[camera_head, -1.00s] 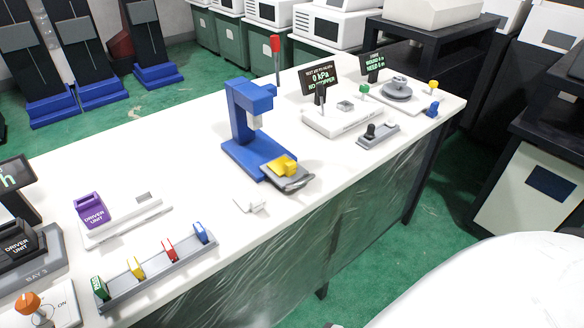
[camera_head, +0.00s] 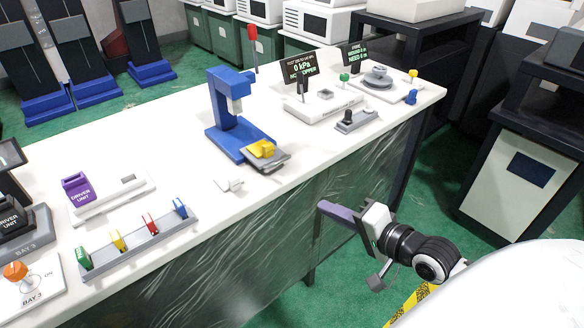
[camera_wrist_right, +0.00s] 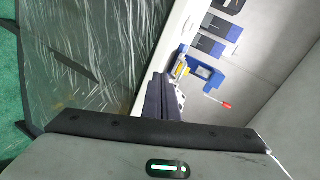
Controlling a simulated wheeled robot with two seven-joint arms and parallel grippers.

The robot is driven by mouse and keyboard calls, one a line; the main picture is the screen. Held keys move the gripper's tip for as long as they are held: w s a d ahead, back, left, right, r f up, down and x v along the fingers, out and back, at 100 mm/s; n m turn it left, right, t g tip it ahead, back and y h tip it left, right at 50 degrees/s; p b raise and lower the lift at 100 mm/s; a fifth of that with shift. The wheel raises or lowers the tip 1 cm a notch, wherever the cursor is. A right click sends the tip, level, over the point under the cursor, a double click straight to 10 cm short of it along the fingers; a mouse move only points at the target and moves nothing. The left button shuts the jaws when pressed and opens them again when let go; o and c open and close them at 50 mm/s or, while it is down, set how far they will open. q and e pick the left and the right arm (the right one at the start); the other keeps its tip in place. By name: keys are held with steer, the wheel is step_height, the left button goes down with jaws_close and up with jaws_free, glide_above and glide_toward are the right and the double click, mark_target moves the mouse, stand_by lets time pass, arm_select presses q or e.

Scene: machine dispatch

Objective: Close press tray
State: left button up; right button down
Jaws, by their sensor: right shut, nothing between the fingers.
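The blue press (camera_head: 226,115) stands on the white table, with its red-tipped lever (camera_head: 252,48) upright behind it. Its grey tray (camera_head: 268,159) sticks out at the front toward the table edge, with a yellow block (camera_head: 261,149) on it. My left gripper is not in view.
A small white piece (camera_head: 229,185) lies left of the tray near the edge. A white test fixture (camera_head: 322,104) and a grey switch box (camera_head: 356,121) stand right of the press.

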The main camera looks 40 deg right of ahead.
step_height(320, 180, up, 5)
steer(key=w+d+m+t, duration=0.1)
steer(key=m, duration=0.1)
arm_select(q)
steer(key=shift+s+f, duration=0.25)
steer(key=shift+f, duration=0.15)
arm_select(e)
glide_toward(282, 162)
steer(key=shift+m, duration=0.3)
steer(key=x, duration=0.6)
steer(key=shift+w+f, duration=0.1)
steer(key=shift+w, duration=0.1)
